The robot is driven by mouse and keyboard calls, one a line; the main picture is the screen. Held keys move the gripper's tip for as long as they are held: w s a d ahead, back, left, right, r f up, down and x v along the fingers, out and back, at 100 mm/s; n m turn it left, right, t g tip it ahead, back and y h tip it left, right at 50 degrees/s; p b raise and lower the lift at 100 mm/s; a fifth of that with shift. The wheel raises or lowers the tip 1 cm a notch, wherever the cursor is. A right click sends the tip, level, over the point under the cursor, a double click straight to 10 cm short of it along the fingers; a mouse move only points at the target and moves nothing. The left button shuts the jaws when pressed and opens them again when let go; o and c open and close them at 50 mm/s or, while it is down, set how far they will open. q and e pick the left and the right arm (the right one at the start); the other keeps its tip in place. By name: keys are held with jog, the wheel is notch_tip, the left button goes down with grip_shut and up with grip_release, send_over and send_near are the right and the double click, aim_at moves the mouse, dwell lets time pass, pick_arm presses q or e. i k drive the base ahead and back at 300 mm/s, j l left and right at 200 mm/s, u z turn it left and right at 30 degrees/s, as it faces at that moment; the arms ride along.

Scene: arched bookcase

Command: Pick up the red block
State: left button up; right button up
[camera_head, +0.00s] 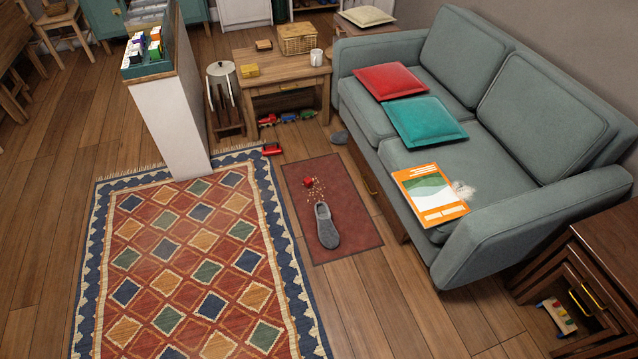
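A small red object (308,182), which looks like the red block, lies on the dark red mat (345,235) near its far end. Small tan crumbs or pieces (316,194) are scattered beside it. A grey slipper (326,226) lies on the mat just in front of it. Another small red item, perhaps a toy car (272,149), sits at the far edge of the patterned rug. Neither of my grippers is in view.
A grey-green sofa (440,160) stands right of the mat. A white-sided divider (174,125) stands at the rug's far edge. A wooden side table (282,75) is at the back, with toys below. The patterned rug (195,285) is clear in front.

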aim_at(308, 181)
jog(key=i+j+z, duration=0.15)
jog(key=z, duration=0.2)
jog(key=i+j+z, duration=0.15)
jog(key=z, duration=0.2)
